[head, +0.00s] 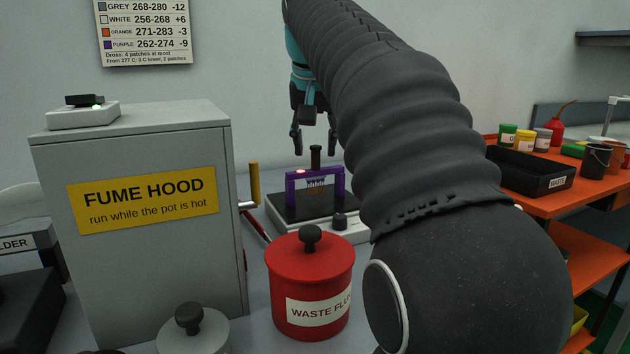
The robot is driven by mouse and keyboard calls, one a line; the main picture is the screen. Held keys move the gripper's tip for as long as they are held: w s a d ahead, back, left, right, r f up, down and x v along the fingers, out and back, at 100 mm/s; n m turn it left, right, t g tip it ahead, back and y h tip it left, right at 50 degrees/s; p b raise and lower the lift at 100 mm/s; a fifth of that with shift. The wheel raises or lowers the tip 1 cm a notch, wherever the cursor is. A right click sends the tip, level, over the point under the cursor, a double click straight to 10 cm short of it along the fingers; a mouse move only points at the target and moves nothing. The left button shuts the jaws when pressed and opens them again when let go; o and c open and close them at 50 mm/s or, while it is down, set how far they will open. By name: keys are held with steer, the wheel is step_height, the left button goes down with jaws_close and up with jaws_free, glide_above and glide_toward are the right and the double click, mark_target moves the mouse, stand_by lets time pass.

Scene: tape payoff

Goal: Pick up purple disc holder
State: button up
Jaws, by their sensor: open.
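The purple disc holder (325,173) is a purple frame with two legs, a crossbar and an upright black handle (316,157) on top. Something orange and finely slatted shows inside the frame. It stands on the dark plate of a white-edged device (290,211) in the middle of the head view. My gripper (315,148) points down with its two fingers open. In the picture the fingertips lie on either side of the handle's top. I cannot tell whether they are level with it in depth. No contact shows. My arm hides the area to the right.
A grey fume hood box (150,262) stands left, with a yellow lever (255,183) beside it. A red waste flux canister (310,268) and a grey lid with knob (192,335) stand in front. An orange bench (545,203) with a black waste tray (530,172) is at right.

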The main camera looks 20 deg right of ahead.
mark_target(316, 174)
steer(key=shift+x, duration=1.55)
steer(key=shift+s, duration=0.1)
jaws_close()
